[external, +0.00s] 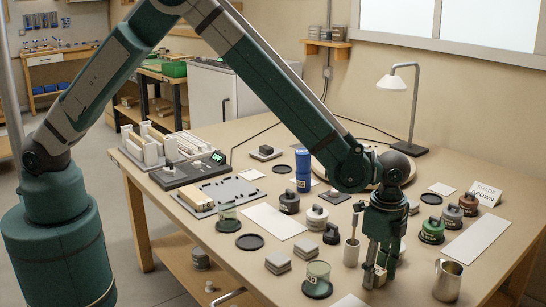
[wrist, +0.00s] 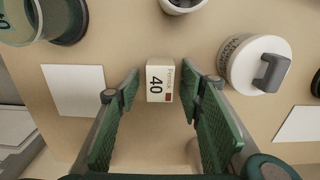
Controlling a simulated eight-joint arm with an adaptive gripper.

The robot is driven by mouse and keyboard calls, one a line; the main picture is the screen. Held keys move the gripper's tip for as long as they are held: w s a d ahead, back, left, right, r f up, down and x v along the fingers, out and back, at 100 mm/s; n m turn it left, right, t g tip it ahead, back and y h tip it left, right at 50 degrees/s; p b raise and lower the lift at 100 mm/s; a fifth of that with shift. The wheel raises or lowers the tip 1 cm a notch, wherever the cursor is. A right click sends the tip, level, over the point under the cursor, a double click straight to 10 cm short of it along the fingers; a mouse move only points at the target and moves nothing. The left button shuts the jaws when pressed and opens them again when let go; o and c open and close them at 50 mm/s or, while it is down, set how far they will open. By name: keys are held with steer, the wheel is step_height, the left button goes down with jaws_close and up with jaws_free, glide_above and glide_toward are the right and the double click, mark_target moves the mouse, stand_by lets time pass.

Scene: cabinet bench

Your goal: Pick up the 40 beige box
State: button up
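The beige box (wrist: 160,80) is marked 40 and has a small red patch on its label. In the wrist view it lies between the two green fingers of my gripper (wrist: 161,92), with a gap on each side. The gripper is open and neither finger appears to touch the box. In the external view my gripper (external: 377,276) points down at the table's front right, and its fingers hide much of the box there.
A white canister with a grey handle (wrist: 258,66) stands close right of the fingers. A white card (wrist: 74,90) lies to the left.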

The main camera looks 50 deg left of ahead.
mark_target(378, 270)
steer(key=c, duration=1)
steer(key=shift+r+p, duration=0.85)
steer(key=shift+r, duration=4.15)
